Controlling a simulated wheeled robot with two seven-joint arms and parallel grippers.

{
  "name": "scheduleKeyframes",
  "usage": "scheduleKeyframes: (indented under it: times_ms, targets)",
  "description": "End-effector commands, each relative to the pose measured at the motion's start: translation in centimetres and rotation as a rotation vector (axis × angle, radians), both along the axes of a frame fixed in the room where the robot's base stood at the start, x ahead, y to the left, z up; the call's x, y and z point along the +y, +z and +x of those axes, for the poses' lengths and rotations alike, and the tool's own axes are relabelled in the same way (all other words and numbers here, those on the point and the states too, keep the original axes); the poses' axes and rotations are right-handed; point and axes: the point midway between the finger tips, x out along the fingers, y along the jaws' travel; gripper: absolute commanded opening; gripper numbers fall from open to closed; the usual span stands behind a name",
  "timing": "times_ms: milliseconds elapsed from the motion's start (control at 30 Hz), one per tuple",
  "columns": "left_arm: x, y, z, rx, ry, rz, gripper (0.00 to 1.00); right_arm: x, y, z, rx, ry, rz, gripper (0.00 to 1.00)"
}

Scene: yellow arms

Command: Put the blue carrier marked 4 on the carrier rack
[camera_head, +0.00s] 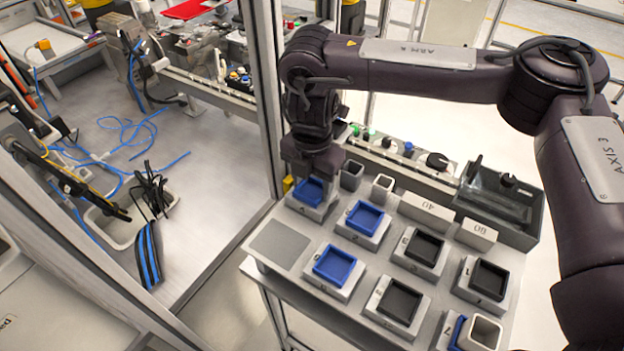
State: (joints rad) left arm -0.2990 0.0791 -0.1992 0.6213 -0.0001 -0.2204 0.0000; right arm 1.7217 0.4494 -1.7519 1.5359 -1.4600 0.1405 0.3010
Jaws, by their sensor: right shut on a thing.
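My right gripper (312,172) points down at the back left of the grey table (258,268). It is shut on a blue carrier (309,191), a square open frame, at a pale grey base; whether the carrier touches the base is hard to tell. The gripper hides its back part, and I cannot read a number on it. Two other blue carriers, one behind (365,218) and one in front (334,266), sit on pale bases. I cannot tell for sure which part is the carrier rack. My left gripper is not in view.
Black carriers (424,249) sit on several bases to the right. Small open cups (351,175) and blocks marked 40 (426,210) and 60 (478,234) stand behind them. A flat grey square (279,246) is bare.

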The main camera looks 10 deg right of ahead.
Motion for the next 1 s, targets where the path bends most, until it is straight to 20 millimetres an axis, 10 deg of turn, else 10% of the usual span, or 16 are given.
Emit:
scheduleKeyframes:
  times_ms: [367,400,600,1000]
  targets:
    - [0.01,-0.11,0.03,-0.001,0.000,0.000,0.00,0.00,-0.30,0.04,-0.001,0.000,0.000,0.20]
    - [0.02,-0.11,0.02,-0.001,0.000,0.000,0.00,0.00,-0.30,0.04,-0.001,0.000,0.000,0.53]
    - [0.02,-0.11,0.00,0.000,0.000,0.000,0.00,0.00,-0.31,0.04,-0.001,0.000,0.000,0.77]
    - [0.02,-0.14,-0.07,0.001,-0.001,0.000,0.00,-0.01,-0.37,0.01,0.000,0.000,0.000,0.77]
